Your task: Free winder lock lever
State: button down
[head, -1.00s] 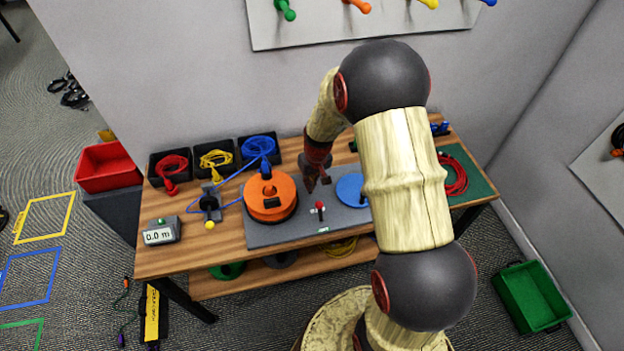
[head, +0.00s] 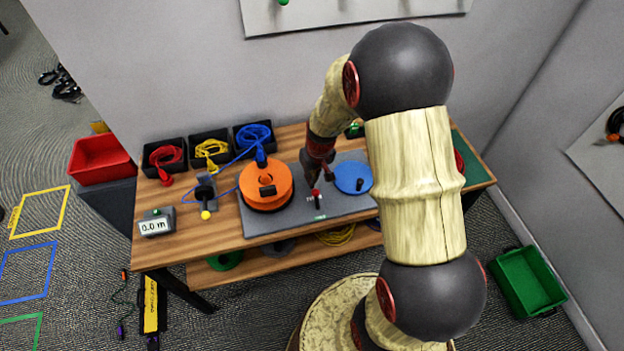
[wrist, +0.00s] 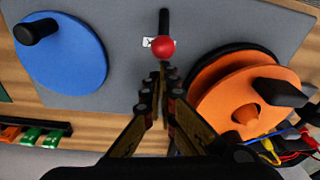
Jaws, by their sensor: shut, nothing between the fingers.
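The lock lever is a small black lever with a red ball knob (wrist: 162,48), standing on the grey plate between the orange reel (wrist: 235,93) and the blue crank disc (wrist: 62,50). In the head view the red knob (head: 315,192) shows just below my gripper (head: 314,184). In the wrist view my gripper (wrist: 162,70) is shut and empty, its fingertips just short of the knob. I cannot tell whether they touch it. The blue disc (head: 353,178) with its black handle lies to the right in the head view, the orange reel (head: 266,184) to the left.
Black bins with red (head: 165,156), yellow (head: 211,149) and blue (head: 253,135) cables stand along the table's back left. A blue cable runs past a cable guide (head: 205,192). A meter (head: 156,224) reads 0.0 m. The front strip of the wooden table is clear.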

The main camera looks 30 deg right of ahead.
aim_at(315, 190)
jog(key=shift+s+r+t+b, duration=0.1)
jog(key=shift+s+t+b, duration=0.1)
jog(key=shift+t+b, duration=0.15)
jog(key=shift+s+a+r+t+b, duration=0.2)
jog(key=shift+s+r+t+b, duration=0.25)
jog(key=shift+b, duration=0.55)
jog(key=shift+s+a+t+h+b, duration=0.15)
jog(key=shift+s+t+h+b, duration=0.35)
jog(key=shift+b, duration=0.3)
jog(key=shift+s+a+r+b, duration=0.2)
jog(key=shift+s+r+b, duration=0.15)
jog(key=shift+s+b, duration=0.3)
jog(key=s, duration=0.3)
jog(key=shift+a+r+b, duration=0.3)
jog(key=shift+a+r, duration=0.05)
jog(key=shift+a, duration=0.05)
jog(key=shift+r, duration=0.1)
jog(key=shift+r+p, duration=0.65)
jog(key=shift+r, duration=0.1)
